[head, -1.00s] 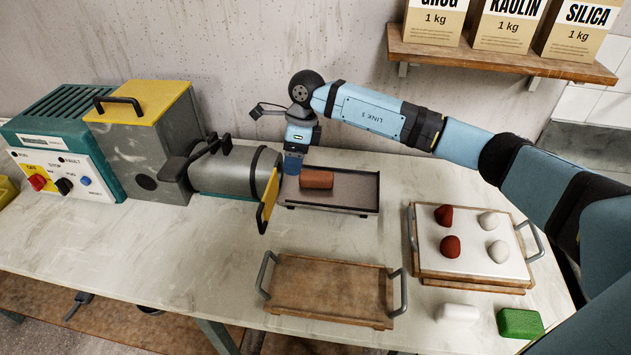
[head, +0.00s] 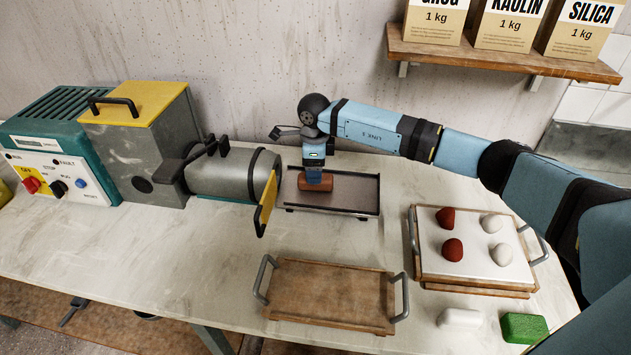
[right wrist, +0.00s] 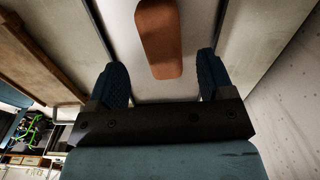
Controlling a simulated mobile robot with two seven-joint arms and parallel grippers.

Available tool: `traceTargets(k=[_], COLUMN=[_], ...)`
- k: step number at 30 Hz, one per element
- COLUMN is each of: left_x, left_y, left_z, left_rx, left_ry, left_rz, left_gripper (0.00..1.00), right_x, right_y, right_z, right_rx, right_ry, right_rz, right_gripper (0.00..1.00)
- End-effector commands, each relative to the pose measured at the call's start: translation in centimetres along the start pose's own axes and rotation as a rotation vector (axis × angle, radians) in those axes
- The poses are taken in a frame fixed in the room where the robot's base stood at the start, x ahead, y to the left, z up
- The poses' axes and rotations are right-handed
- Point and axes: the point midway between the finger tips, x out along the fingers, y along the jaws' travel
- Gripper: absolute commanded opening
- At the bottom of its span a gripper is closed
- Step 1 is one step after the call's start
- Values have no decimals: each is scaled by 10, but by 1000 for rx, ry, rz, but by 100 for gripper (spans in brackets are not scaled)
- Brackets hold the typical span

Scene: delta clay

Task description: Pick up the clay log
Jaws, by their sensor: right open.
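The clay log (head: 315,186) is a short reddish-brown block with rounded edges. It lies on the dark metal tray (head: 352,197) beside the machine's outlet. In the right wrist view the log (right wrist: 160,40) lies ahead of the fingertips, roughly between their lines. My right gripper (head: 317,177) is over the log in the head view and hides part of it. In the right wrist view my right gripper (right wrist: 158,78) is open, with a dark finger on each side and nothing held. My left gripper is not in view.
A machine with a grey barrel (head: 222,174) and yellow outlet plate (head: 266,207) stands left of the tray. An empty wooden tray (head: 330,292) lies in front. A board (head: 470,262) with red and white lumps, a white piece (head: 459,319) and a green block (head: 524,327) are at right.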

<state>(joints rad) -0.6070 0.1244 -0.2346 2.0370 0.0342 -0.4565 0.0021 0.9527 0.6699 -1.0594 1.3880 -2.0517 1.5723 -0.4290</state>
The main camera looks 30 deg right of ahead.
Motion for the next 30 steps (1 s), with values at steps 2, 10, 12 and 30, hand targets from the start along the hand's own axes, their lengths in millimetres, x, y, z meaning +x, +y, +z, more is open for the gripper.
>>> traceTargets(k=[2, 10, 12, 30], left_x=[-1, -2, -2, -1], left_y=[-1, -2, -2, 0], left_z=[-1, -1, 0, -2], left_rx=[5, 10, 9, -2], left_ry=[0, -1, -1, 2], left_rz=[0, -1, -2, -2], left_gripper=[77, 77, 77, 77], right_x=[12, 41, 40, 39], right_y=[-1, -2, -3, -3], right_z=[-4, -6, -6, -6], right_rx=[2, 0, 0, 0], right_ry=[1, -1, -1, -1], right_rz=[3, 1, 0, -1], right_gripper=[74, 74, 74, 11])
